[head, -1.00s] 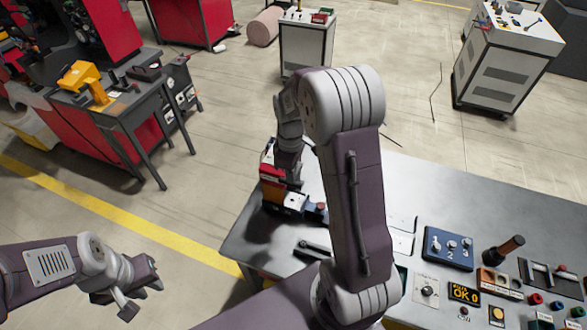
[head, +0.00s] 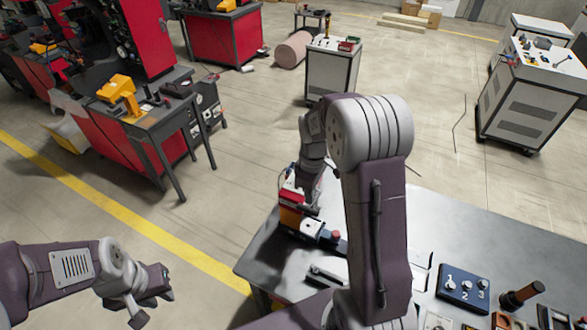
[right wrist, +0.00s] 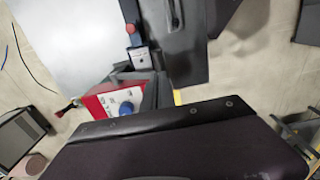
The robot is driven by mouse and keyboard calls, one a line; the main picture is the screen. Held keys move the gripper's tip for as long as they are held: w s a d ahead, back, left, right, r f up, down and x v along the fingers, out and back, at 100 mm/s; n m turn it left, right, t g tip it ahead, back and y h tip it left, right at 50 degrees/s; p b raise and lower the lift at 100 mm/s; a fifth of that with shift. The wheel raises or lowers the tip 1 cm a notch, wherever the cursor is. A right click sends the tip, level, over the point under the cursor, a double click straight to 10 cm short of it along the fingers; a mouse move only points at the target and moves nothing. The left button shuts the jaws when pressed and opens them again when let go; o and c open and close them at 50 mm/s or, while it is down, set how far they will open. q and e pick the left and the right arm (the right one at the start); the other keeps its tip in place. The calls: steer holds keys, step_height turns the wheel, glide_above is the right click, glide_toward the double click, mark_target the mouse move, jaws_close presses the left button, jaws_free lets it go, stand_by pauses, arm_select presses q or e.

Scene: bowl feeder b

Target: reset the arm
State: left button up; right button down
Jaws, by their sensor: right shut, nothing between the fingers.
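My right arm rises over the table's left part in the head view and bends down beyond its elbow. My right gripper (head: 310,208) is at its far end, beside a red and white device (head: 293,208) on the table; it is shut with nothing in it. Whether it touches the device cannot be told. The device also shows in the right wrist view (right wrist: 113,101), next to dark parts. My left gripper (head: 150,290) hangs over the floor at lower left, away from the table; its fingers are too unclear to judge.
The grey table (head: 470,225) carries a blue switch box (head: 463,290) and a dark-handled tool (head: 522,294) at right. A black tool lies near its left front edge. A workbench (head: 150,115) and white cabinets (head: 530,95) stand farther off, with open floor between.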

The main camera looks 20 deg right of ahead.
steer(key=shift+a+f+b, duration=0.1)
steer(key=shift+f+b, duration=0.2)
steer(key=b, duration=0.1)
steer(key=a+f+b, duration=0.1)
steer(key=shift+w+f+b, duration=0.25)
steer(key=shift+w+b, duration=0.1)
steer(key=shift+b, duration=0.05)
steer(key=s+a+f+m+b, duration=0.3)
steer(key=s+f+m+b, duration=0.1)
steer(key=s+f+b, duration=0.1)
steer(key=s+a+f+m+t+b, duration=0.1)
steer(key=s+a+f+m+b, duration=0.2)
steer(key=s, duration=0.5)
step_height(320, 180, down, 4)
steer(key=shift+s+a+r+m+b, duration=0.15)
steer(key=shift+a+r+m+b, duration=0.1)
steer(key=shift+m+b, duration=0.65)
